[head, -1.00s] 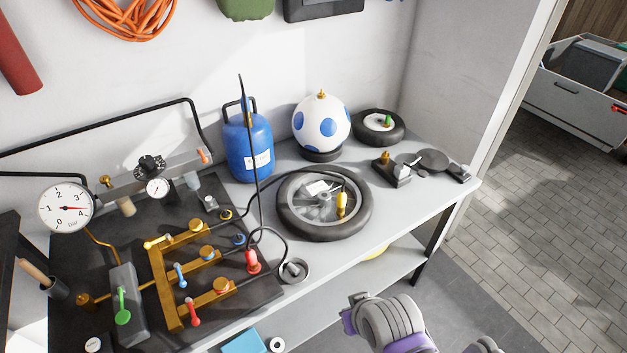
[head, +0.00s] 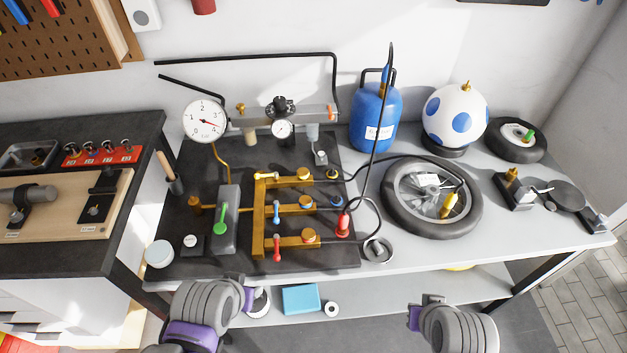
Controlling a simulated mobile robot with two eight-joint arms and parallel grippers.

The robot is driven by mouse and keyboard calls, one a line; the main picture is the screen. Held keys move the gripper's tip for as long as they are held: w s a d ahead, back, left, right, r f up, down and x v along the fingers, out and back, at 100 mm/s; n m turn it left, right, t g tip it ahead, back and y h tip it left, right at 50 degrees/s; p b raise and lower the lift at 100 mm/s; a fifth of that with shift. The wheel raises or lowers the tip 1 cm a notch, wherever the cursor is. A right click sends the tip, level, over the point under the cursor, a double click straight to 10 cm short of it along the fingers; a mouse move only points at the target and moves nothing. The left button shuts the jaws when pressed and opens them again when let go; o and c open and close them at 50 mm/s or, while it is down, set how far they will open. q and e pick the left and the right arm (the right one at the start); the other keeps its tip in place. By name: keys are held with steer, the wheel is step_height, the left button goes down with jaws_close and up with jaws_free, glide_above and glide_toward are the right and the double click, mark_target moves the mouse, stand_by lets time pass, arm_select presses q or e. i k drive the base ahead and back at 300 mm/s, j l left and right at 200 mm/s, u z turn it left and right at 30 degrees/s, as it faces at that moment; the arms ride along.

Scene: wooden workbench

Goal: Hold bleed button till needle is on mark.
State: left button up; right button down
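The large white dial gauge (head: 205,121) stands at the back left of the black panel; its red needle points right and slightly down. A target mark is too small to make out. A small black box with a pale top (head: 191,241) sits at the panel's front left; I cannot tell whether it is the bleed button. A grey block with a green lever (head: 220,222) stands beside it. My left gripper (head: 248,298) is in front of the bench, below the panel's front edge. My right gripper (head: 414,316) is in front of the bench, below the wheel. Neither touches the controls; their finger openings are unclear.
A brass manifold (head: 259,222) with coloured levers fills the panel's middle. A black hose runs to the wheel (head: 432,198). A blue cylinder (head: 375,118) and spotted ball (head: 456,115) stand behind. Bare bench (head: 440,257) shows at the front right.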

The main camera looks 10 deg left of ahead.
mark_target(190, 240)
steer(key=u, duration=1.25)
